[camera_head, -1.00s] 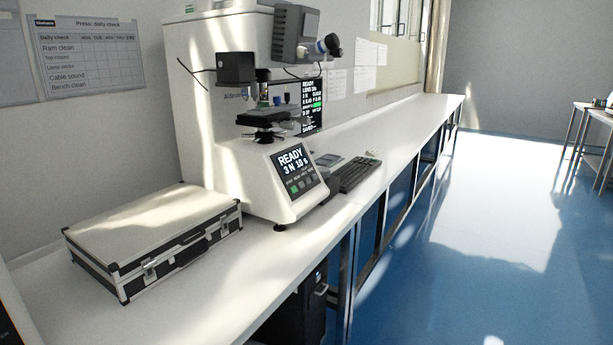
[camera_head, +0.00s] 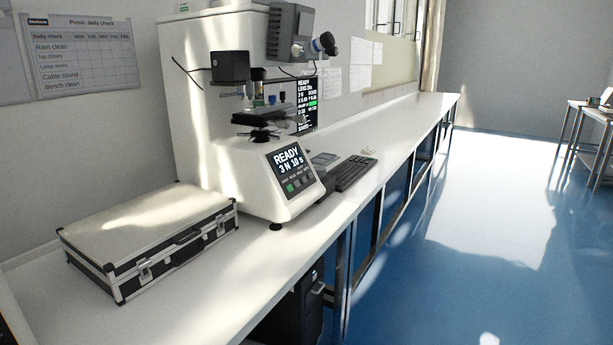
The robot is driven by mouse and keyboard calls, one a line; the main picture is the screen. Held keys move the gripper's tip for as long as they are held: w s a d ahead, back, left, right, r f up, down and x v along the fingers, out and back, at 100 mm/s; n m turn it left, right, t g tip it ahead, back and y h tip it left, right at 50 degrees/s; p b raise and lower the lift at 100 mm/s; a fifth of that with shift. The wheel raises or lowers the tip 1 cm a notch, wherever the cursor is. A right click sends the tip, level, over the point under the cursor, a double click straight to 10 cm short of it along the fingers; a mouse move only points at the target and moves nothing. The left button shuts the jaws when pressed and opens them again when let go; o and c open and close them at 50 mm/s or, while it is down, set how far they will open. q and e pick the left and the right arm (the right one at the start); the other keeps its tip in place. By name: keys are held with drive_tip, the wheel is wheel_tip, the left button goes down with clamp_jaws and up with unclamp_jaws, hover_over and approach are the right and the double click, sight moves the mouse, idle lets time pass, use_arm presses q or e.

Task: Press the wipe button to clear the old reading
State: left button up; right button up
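The white hardness tester (camera_head: 235,165) stands on the long bench, left of the picture's middle. Its sloped front panel (camera_head: 291,170) has a dark screen reading "READY 3 N 10 s". A row of small buttons (camera_head: 298,186) sits under that text, the leftmost one green. Their labels are too small to read, so I cannot tell which is the wipe button. A second dark screen (camera_head: 306,103) behind the tester shows several lines of text, one highlighted green. Neither of my grippers is in view.
A silver case with black edges (camera_head: 140,228) lies shut on the white bench (camera_head: 215,280), left of the tester. A black keyboard (camera_head: 353,173) lies to the tester's right. A dark box (camera_head: 296,310) stands under the bench. Blue floor (camera_head: 480,240) is open at the right.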

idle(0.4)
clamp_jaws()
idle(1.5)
